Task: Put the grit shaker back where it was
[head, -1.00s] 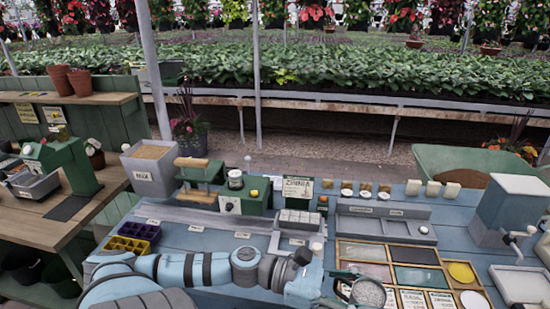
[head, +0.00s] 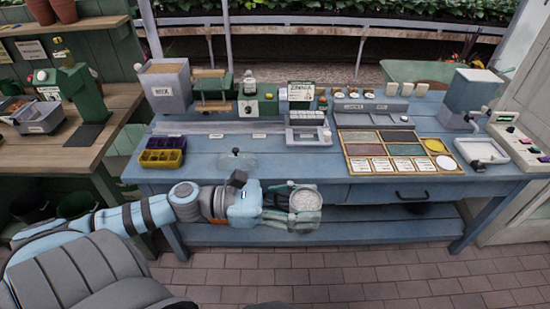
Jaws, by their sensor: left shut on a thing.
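My left gripper (head: 288,207) is shut on the grit shaker (head: 305,200), a round container with a speckled grey top. In the head view it is held in front of the blue workbench (head: 215,172), below its front edge as seen here and left of the drawer handle. The fingers partly hide the shaker's sides. My right gripper is not in view. The picture does not show which spot on the bench the shaker came from.
A framed tray (head: 343,150) with several coloured panels and labels lies on the bench. A clear dome-like thing with a dark knob (head: 236,154) stands near the front edge. Yellow and purple cell trays (head: 162,151) are at left. Bare bench shows around the dome.

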